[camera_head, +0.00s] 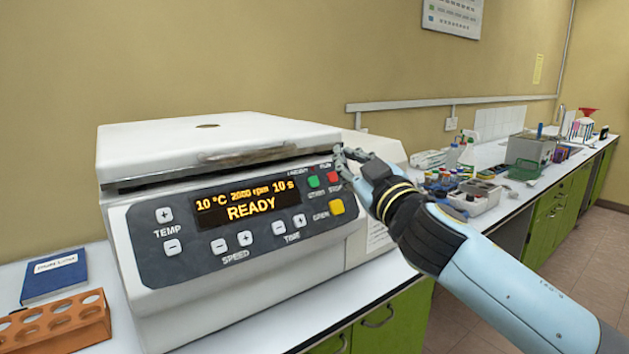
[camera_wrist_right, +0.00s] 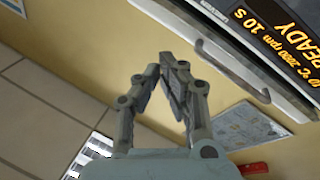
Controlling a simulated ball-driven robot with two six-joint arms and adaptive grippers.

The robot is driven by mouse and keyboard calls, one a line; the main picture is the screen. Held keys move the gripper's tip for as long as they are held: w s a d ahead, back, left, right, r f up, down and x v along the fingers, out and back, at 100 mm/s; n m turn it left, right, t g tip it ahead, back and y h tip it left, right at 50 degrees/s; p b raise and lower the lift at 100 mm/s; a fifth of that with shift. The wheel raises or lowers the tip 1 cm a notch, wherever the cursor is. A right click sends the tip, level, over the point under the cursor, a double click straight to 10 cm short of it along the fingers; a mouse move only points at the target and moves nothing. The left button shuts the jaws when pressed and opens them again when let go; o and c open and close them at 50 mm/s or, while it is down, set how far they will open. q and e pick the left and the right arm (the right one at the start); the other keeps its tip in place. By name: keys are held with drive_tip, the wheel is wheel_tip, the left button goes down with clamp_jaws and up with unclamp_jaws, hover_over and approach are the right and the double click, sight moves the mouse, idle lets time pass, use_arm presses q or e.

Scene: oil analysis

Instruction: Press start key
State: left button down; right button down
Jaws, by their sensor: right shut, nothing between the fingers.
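The white centrifuge (camera_head: 230,230) stands on the bench with its lid down. Its display (camera_head: 248,205) reads 10 °C, 2000 rpm, 10 s and READY; part of it shows in the wrist view (camera_wrist_right: 285,35). The green start key (camera_head: 313,182) is at the panel's upper right, beside the red stop key (camera_head: 334,177). My right gripper (camera_head: 341,153) is shut and empty, up and to the right of the start key, near the stop key. Its fingertips (camera_wrist_right: 163,65) meet in the wrist view. Contact with the panel cannot be told. My left gripper is out of view.
The yellow open key (camera_head: 336,207) is below the stop key. The lid handle (camera_head: 258,154) juts out above the panel. An orange rack (camera_head: 55,325) and a blue book (camera_head: 55,276) lie at left. Glassware and trays (camera_head: 475,195) crowd the bench at right.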

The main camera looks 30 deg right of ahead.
sight(314, 182)
drive_tip(key=shift+w+a+f+b, duration=0.1)
drive_tip(key=shift+w+f+b, duration=0.6)
drive_tip(key=shift+w, duration=0.5)
drive_tip(key=shift+w+a+f+b, duration=0.1)
drive_tip(key=shift+w+f+b, duration=0.3)
drive_tip(key=shift+w+f, duration=0.65)
drive_tip(key=shift+w+a+f+b, duration=0.1)
drive_tip(key=shift+w+f+b, duration=0.5)
drive_tip(key=shift+w, duration=0.8)
drive_tip(key=shift+w, duration=0.1)
drive_tip(key=shift+w+f+b, duration=0.2)
drive_tip(key=shift+w+b, duration=0.05)
drive_tip(key=shift+b, duration=0.05)
drive_tip(key=shift+w+f+b, duration=0.2)
drive_tip(key=shift+w+b, duration=0.1)
drive_tip(key=shift+s, duration=0.1)
drive_tip(key=shift+s+r+p, duration=0.35)
drive_tip(key=shift+s+r, duration=0.05)
drive_tip(key=shift+s, duration=0.15)
